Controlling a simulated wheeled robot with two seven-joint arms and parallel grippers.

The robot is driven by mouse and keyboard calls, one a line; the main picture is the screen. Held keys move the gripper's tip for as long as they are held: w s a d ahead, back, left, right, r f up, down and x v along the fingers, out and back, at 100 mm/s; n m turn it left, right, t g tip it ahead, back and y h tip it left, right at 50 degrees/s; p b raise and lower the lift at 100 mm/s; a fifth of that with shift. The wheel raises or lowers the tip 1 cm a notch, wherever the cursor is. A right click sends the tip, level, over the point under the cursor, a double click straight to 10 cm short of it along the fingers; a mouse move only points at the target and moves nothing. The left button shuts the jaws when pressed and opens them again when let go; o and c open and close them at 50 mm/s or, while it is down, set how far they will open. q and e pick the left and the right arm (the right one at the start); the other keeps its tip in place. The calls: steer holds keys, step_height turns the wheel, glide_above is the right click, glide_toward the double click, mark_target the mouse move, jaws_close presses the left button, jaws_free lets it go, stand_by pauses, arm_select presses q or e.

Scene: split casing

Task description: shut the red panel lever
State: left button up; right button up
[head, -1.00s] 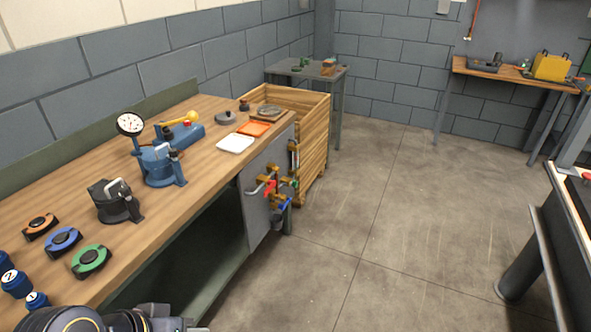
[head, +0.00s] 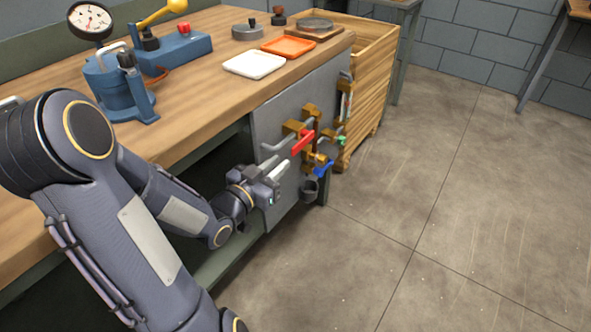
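The red panel lever (head: 303,142) sits on brass pipework on the grey panel (head: 268,122) at the front end of the workbench. It slants up to the right in the picture. My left gripper (head: 279,173) is just below and left of the red lever, in front of the panel, with a small visible gap to the lever. Its fingers are small and close together here, so I cannot tell whether they are open or shut. My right gripper is out of view.
A blue lever (head: 323,169), a green handle (head: 341,141) and a dark cup (head: 309,190) are close by on the panel. A wooden crate (head: 375,75) stands behind it. White (head: 254,65) and orange (head: 288,46) trays lie on the bench. The floor at right is clear.

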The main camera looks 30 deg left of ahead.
mark_target(292, 152)
arm_select(q)
steer(key=w, duration=0.5)
steer(key=w+b, duration=0.1)
steer(key=w, duration=0.1)
steer(key=shift+w+d+f, duration=0.1)
steer(key=shift+w+d, duration=0.2)
steer(key=shift+w, duration=0.05)
jaws_close()
